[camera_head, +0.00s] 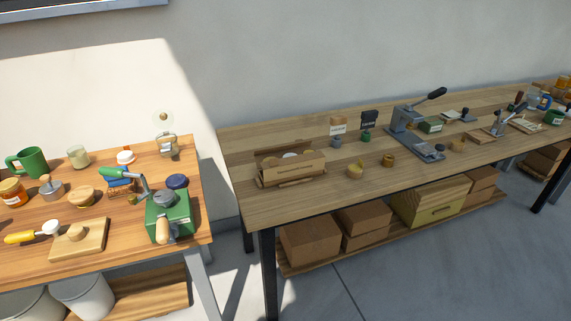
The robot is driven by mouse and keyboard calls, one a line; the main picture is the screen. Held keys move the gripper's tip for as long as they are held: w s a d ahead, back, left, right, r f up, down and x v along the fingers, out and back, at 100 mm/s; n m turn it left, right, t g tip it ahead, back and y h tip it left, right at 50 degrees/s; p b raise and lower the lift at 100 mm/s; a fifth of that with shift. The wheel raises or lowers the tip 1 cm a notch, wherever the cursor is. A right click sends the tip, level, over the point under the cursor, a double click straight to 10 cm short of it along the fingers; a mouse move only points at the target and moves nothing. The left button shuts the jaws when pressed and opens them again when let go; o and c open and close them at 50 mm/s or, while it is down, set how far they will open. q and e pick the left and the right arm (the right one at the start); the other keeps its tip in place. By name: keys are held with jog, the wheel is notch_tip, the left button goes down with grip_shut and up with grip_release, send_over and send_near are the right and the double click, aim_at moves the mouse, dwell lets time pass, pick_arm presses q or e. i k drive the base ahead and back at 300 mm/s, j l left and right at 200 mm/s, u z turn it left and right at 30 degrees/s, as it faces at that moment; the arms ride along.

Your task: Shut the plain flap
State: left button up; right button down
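A small open cardboard box (292,173) sits near the left end of the long wooden table. Its front panel faces me, and something pale shows inside it. Which part of it is a plain flap is too small to tell. Neither of my grippers is in view.
The long table (255,211) also holds a grey lever press (410,125), small pots and tools. Cardboard boxes (310,240) stand on its lower shelf. A nearer table (20,260) at left holds a green grinder (168,214), mug and jars. A floor gap separates the tables.

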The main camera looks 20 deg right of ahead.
aim_at(297, 148)
jog(key=i+l, duration=0.1)
jog(key=i, duration=0.3)
jog(key=i+z, duration=0.2)
jog(key=z, duration=0.2)
jog(key=i+z, duration=0.15)
jog(key=z, duration=0.25)
jog(key=i+j+z, duration=0.1)
jog(key=z, duration=0.3)
jog(key=i+z, duration=0.1)
jog(key=z, duration=0.3)
